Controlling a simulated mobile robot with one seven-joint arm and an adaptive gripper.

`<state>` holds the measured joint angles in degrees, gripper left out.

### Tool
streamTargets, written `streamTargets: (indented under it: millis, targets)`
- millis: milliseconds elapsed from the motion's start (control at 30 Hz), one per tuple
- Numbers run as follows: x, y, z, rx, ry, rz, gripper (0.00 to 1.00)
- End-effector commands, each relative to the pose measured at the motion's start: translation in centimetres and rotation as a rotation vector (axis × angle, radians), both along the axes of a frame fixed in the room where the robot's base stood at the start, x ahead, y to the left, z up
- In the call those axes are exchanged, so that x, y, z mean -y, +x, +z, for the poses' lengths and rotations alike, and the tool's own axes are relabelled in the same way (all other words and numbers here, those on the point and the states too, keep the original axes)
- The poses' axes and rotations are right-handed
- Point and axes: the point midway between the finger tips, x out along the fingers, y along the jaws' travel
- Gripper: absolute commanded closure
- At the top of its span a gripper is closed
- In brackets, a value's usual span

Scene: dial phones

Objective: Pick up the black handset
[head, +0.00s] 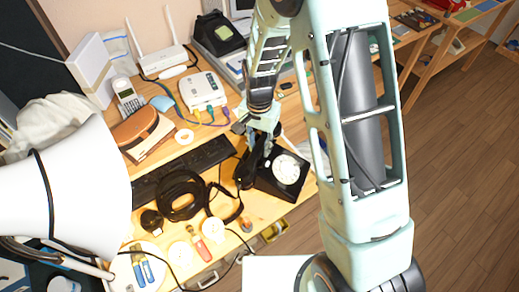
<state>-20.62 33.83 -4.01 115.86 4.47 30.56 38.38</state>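A black dial phone (268,184) with a round white dial (287,169) stands near the front right of the wooden desk in the head view. A dark elongated shape, which looks like the black handset (245,174), lies along the phone's left side. My gripper (258,150) reaches down from above, at the upper left of the phone, and overlaps this shape in the picture. Black on black makes its fingers hard to separate from the handset. I cannot tell whether it is open, shut or touching the handset.
A black keyboard (214,153) and a coil of black cable (181,213) are left of the phone. A white router (205,90), a cordless phone (129,99) and a brown box (140,133) stand behind. Tools lie at the front edge. A large white lampshade (65,195) fills the left.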

Motion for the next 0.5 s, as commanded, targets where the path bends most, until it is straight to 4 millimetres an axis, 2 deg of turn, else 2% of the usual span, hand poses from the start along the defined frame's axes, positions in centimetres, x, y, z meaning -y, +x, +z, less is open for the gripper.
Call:
streamTargets:
  millis: [133, 367, 500]
  targets:
    - [0.04, 0.06, -1.33, 0.001, 0.0, -0.001, 0.72]
    - [0.04, 0.11, -1.46, 0.002, 0.0, 0.0, 0.72]
    - [0.04, 0.11, -1.44, 0.002, 0.0, 0.0, 0.86]
